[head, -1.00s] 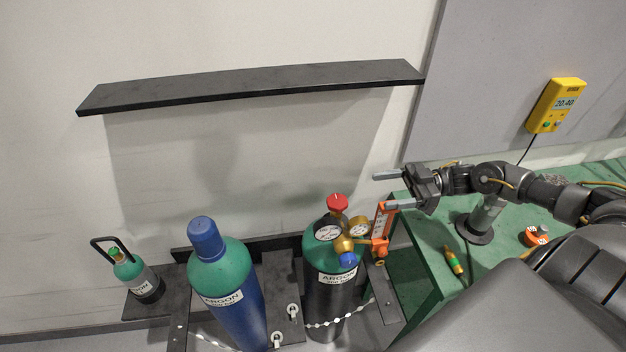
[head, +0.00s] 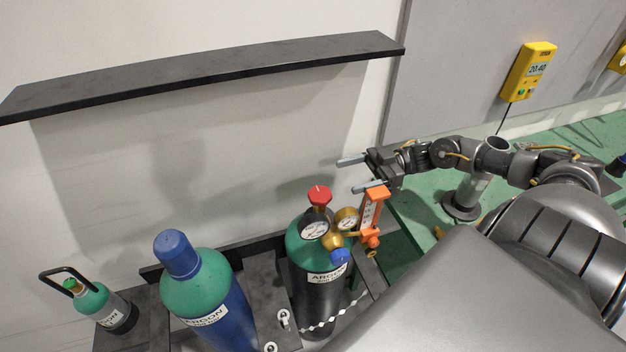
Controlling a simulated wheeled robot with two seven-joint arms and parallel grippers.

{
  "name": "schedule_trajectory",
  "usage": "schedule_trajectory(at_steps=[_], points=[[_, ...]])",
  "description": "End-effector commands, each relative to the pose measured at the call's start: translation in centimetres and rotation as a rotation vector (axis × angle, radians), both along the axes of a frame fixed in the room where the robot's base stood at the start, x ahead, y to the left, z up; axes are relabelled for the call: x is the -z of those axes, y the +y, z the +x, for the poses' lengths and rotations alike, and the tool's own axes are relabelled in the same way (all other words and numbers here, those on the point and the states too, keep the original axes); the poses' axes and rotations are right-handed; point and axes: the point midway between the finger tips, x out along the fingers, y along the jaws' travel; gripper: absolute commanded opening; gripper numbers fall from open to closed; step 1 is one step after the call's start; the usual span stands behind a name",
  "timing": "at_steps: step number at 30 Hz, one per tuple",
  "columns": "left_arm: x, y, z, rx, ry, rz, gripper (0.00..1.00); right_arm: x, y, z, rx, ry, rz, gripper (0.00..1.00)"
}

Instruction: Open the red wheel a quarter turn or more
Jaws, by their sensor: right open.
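The red wheel (head: 319,195) sits on top of the valve of a green-shouldered dark argon cylinder (head: 318,285). A brass regulator with gauges (head: 346,219), a blue knob (head: 339,256) and an orange flowmeter (head: 370,210) are beside it on the right. My right gripper (head: 358,174) is open and empty. It appears to the right of the red wheel and a little higher in the picture, apart from it, with its fingers pointing left. The lower finger shows near the flowmeter's top; I cannot tell whether they touch. My left gripper is not in view.
A blue-capped argon cylinder (head: 210,290) and a small cylinder with a black handle (head: 97,300) stand left. A black shelf (head: 210,75) juts from the wall above. A green bench (head: 420,195) and a yellow meter (head: 529,71) are right. A chain crosses the dark cylinder.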

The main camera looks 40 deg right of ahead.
Motion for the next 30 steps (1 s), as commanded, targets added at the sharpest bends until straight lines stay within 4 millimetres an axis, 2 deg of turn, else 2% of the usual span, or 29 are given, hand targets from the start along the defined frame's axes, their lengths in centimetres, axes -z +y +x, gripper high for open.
schedule_trajectory(at_steps=[1, 8, 18, 23, 30], points=[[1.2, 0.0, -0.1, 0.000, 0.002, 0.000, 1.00, 1.2, 0.0, 0.0, 0.000, 0.000, 0.000, 0.73], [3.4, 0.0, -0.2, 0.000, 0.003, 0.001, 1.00, 3.4, 0.0, 0.0, 0.001, 0.000, 0.000, 0.73], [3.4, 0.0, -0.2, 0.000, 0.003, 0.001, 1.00, 3.5, 0.3, 0.1, 0.001, -0.001, 0.002, 0.73], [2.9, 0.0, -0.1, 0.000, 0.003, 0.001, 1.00, 3.2, 2.2, 0.8, 0.001, -0.004, 0.003, 0.73], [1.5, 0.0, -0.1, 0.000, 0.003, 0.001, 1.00, 3.1, 6.5, 2.2, 0.001, -0.004, 0.004, 0.73]])
